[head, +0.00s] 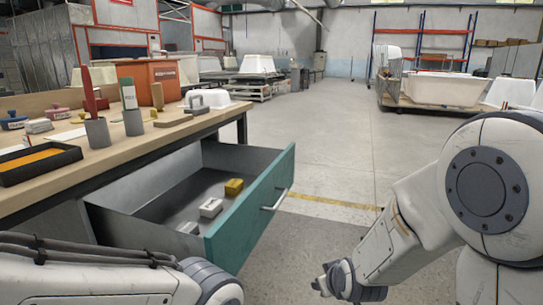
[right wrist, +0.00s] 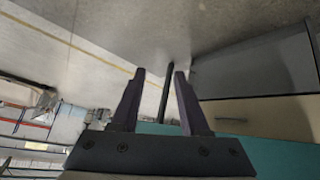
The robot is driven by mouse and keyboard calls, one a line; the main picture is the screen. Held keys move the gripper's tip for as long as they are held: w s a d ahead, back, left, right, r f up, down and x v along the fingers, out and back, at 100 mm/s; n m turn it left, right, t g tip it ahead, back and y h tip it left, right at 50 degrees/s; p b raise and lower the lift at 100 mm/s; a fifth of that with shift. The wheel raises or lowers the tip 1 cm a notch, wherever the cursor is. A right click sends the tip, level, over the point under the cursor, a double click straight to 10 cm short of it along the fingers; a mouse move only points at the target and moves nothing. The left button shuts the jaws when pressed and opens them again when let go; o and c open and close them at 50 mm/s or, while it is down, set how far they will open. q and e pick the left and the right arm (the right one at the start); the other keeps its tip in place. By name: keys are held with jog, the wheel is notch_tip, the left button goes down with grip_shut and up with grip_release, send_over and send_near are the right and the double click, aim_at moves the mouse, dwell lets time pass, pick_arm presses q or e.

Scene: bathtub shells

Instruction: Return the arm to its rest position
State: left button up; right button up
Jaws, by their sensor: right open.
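My right arm (head: 400,235) comes in from the right in the head view, bent down beside the open drawer. The end of my right gripper (head: 325,284) shows low in the head view, to the right of the drawer and apart from its handle (head: 274,200). In the right wrist view my right gripper (right wrist: 160,74) is open, its two dark fingers spread. A dark bar (right wrist: 168,95) shows between them in the picture; I cannot tell its distance. My left arm (head: 90,275) lies across the lower left; its gripper is out of view.
The drawer front (head: 255,205) is teal; inside lie a yellow block (head: 234,187) and pale blocks (head: 210,207). The workbench (head: 150,138) holds cups, tools and a black tray (head: 35,160). Open floor (head: 330,150) lies beyond; a cart with a tub (head: 445,90) stands far right.

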jog(key=s+d+f+m+g, duration=0.1)
jog(key=s+d+m+g, duration=0.4)
jog(key=s, duration=0.8)
jog(key=s+a+r+n+g+p, duration=0.3)
jog(key=s+a+r+n+p, duration=0.65)
jog(key=s+a+r, duration=0.5)
pick_arm(q)
notch_tip(320, 180, up, 47)
jog(key=p, duration=3.7)
jog(key=shift+r+p, duration=0.15)
jog(key=shift+p, duration=0.25)
pick_arm(e)
notch_tip(320, 180, up, 39)
jog(key=w+d, duration=0.1)
jog(key=shift+w+d+f+m, duration=0.15)
jog(key=shift+d+f+m, duration=0.05)
jog(key=shift+m, duration=0.25)
pick_arm(q)
jog(key=shift+a, duration=0.1)
pick_arm(e)
jog(key=shift+a, duration=0.15)
